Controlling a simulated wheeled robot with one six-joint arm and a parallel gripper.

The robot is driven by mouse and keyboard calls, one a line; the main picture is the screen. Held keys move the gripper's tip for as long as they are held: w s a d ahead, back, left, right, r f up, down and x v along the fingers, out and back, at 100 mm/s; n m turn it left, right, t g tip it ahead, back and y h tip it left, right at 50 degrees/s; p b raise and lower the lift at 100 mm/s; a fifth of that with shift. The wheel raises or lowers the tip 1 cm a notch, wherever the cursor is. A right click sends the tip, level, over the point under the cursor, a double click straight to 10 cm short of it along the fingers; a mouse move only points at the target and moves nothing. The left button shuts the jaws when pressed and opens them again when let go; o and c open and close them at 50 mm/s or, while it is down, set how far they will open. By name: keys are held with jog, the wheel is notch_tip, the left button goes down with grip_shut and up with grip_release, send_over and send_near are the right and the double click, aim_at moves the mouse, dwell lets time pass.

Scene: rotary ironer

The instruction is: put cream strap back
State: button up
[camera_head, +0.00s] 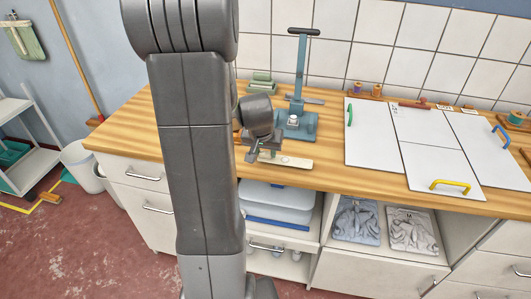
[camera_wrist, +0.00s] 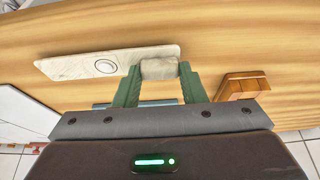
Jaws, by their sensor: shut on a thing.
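The cream strap (camera_head: 292,161) lies along the front part of the wooden worktop in the head view, just right of my gripper (camera_head: 262,155). In the wrist view the strap (camera_wrist: 70,64) is a long pale strip with a round metal-like stud (camera_wrist: 105,66). My gripper (camera_wrist: 158,75) has its two green fingers closed on a pale block (camera_wrist: 158,68) at the strap's right end. The block looks like part of the strap. The wrist view does not show clearly whether the strap touches the worktop. My arm hides part of the worktop in the head view.
A teal lever press (camera_head: 300,70) stands behind the strap. White panels (camera_head: 373,132) with coloured handles cover the right of the worktop (camera_head: 125,125). A wooden block (camera_wrist: 243,85) is right of my fingers in the wrist view. Folded clothes (camera_head: 357,222) sit on a shelf below.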

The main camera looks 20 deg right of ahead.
jog(key=shift+f, duration=0.45)
jog(key=shift+f, duration=0.15)
jog(key=o, duration=1)
jog(key=shift+o, duration=0.2)
jog(key=shift+s+a+r, duration=0.1)
jog(key=shift+r, duration=0.6)
jog(key=v, duration=1.1)
